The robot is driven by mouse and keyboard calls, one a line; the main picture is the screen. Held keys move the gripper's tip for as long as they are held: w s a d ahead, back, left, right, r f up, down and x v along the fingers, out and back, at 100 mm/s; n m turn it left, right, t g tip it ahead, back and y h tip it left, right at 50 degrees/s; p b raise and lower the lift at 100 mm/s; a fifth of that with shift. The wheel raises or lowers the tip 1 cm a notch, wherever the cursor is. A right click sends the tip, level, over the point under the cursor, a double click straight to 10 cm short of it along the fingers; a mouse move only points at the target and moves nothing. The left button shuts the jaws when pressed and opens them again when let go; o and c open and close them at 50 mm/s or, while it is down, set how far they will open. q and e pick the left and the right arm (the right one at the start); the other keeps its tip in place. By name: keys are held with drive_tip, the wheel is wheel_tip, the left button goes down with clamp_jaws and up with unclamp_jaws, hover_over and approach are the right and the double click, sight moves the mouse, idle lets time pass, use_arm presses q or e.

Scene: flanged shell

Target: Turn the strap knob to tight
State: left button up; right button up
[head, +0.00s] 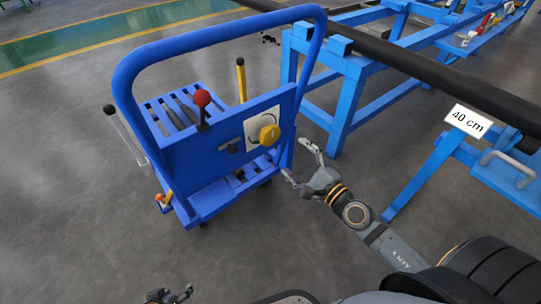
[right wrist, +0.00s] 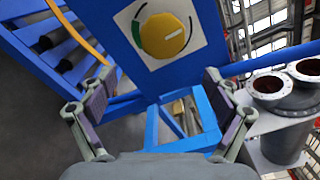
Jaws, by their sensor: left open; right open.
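The yellow round strap knob (head: 269,133) sits on a white plate on the front panel of the blue cart (head: 215,145). In the right wrist view the knob (right wrist: 163,36) is at the top centre. A pale line on its face points right and slightly up. The plate has a green patch left of the knob and a dark curved mark around it. My right gripper (head: 297,160) is open and empty, below and right of the knob and apart from it. Its fingers also show in the right wrist view (right wrist: 159,82). My left gripper (head: 170,296) is open at the bottom edge, far from the cart.
The cart has a red-ball lever (head: 202,99), a yellow lever (head: 241,80) and a black-knobbed lever (head: 110,110). A blue frame carrying a long dark pipe (head: 440,75) stands at the right, with a "40 cm" sign (head: 468,121). Floor in front of the cart is clear.

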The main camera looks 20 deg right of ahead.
sight(272, 138)
drive_tip(key=shift+n, duration=0.6)
drive_tip(key=x, duration=0.7)
drive_tip(key=a+r+x, duration=0.1)
drive_tip(key=x, duration=0.2)
drive_tip(key=shift+p, duration=0.3)
drive_tip(key=c, duration=1.2)
